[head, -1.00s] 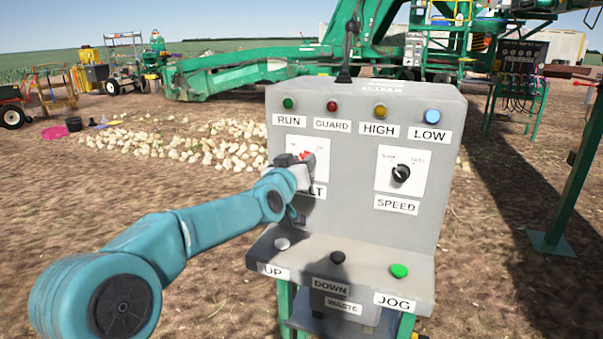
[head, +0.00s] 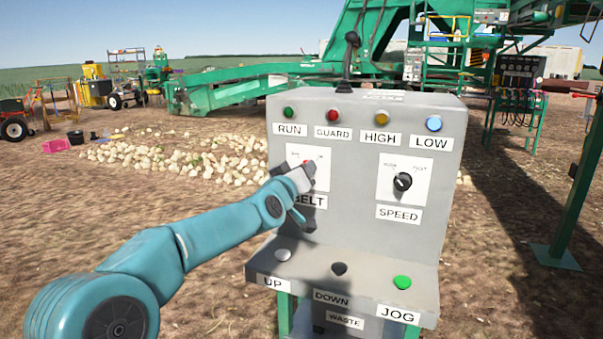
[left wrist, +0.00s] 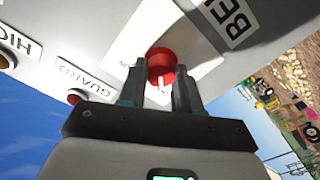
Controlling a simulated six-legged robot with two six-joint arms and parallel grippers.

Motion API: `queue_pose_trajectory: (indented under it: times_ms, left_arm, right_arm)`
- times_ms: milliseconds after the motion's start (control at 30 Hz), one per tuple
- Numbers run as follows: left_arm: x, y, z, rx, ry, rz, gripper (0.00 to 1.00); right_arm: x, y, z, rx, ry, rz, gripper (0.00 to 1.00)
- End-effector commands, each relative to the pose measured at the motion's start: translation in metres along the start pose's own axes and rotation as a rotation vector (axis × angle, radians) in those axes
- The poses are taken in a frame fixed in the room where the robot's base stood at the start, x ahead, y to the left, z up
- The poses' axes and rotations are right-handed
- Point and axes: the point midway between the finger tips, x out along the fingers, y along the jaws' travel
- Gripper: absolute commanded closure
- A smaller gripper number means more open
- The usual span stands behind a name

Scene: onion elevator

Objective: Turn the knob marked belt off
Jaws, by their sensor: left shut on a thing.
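The red belt knob (left wrist: 161,66) sits on a white plate beside the BELT label on the grey control panel (head: 350,150). In the left wrist view a white pointer line on it shows between the fingers. My left gripper (left wrist: 161,82) is shut on the knob, one finger on each side. In the head view the left gripper (head: 303,177) covers most of the plate and only a bit of the red knob (head: 308,163) shows. Small markings on the plate are too blurred to read fully. My right gripper is not in view.
The black SPEED knob (head: 403,181) is to the right on the same panel. Lamps labelled RUN, GUARD, HIGH and LOW line the top. UP, DOWN and JOG (head: 402,282) buttons sit on the lower ledge. A black lever (head: 352,40) stands behind the panel top.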

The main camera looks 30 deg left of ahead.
Motion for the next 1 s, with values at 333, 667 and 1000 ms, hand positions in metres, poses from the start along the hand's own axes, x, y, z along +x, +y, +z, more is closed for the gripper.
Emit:
queue_pose_trajectory:
  times_ms: [333, 667, 1000]
  left_arm:
    - [0.0, 0.0, 0.0, -0.001, 0.0, 0.0, 0.42]
    - [-0.023, 0.0, -0.001, 0.0, 0.002, 0.001, 0.42]
    - [-0.113, 0.001, -0.001, -0.001, 0.002, 0.001, 0.42]
  right_arm:
    - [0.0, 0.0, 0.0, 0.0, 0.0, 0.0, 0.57]
    - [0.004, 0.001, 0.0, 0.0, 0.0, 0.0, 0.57]
    - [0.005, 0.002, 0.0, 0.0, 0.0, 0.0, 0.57]
